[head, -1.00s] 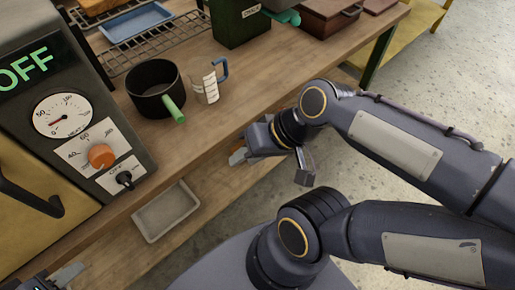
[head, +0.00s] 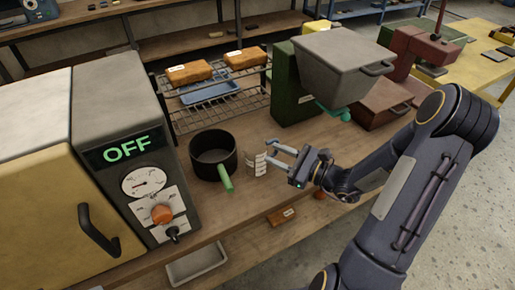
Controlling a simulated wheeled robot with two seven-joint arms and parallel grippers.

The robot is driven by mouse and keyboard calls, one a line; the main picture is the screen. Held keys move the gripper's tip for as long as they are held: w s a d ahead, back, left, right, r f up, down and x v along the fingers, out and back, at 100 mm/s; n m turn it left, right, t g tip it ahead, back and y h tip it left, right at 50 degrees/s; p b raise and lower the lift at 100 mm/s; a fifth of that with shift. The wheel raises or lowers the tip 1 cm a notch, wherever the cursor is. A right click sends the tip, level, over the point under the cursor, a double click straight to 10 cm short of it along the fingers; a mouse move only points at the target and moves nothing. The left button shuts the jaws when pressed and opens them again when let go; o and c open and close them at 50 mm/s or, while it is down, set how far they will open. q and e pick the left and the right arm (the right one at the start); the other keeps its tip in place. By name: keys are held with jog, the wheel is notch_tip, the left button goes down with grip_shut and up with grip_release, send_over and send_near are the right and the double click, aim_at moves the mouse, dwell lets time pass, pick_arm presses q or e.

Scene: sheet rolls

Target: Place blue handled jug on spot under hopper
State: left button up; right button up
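The jug (head: 254,163) is a small white measuring jug standing upright on the wooden bench, just right of a black pot. Its blue handle, on the right side in the earlier view, is hard to make out now near my fingers. My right gripper (head: 272,152) reaches in from the right with its fingers apart, their tips at the jug's handle side. I cannot tell whether they touch it. The grey hopper (head: 343,66) sits on a dark green machine (head: 291,97) farther back right. The spot under it is not clearly visible. My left gripper is out of view.
The black pot (head: 212,152) with a green handle stands close left of the jug. A wire rack (head: 217,108) with loaves and a blue tray is behind. An oven control box (head: 125,130) reading OFF is left. A brown box (head: 378,103) is right of the machine.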

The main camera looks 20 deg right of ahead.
aim_at(276, 152)
jog(key=d+f+m+t+h, duration=0.1)
jog(key=d+m, duration=0.1)
jog(key=d+f+m+h, duration=0.2)
jog(key=w+d+f+m+t+h+p, duration=0.1)
jog(key=d+m+h, duration=0.1)
jog(key=d, duration=0.1)
jog(key=shift+w+f+t, duration=0.1)
jog(key=shift+f+t, duration=0.1)
jog(key=shift+t, duration=0.1)
jog(key=shift+w+f+m, duration=0.1)
jog(key=shift+w+m, duration=0.15)
jog(key=shift+m, duration=0.05)
jog(key=x, duration=0.2)
jog(key=p+x, duration=0.1)
jog(key=x, duration=0.3)
jog(key=shift+w+a+f+p, duration=0.1)
jog(key=shift+w+a+p, duration=0.05)
jog(key=shift+a+p, duration=0.2)
jog(key=shift+w+a, duration=0.1)
jog(key=shift+w, duration=0.25)
grip_shut()
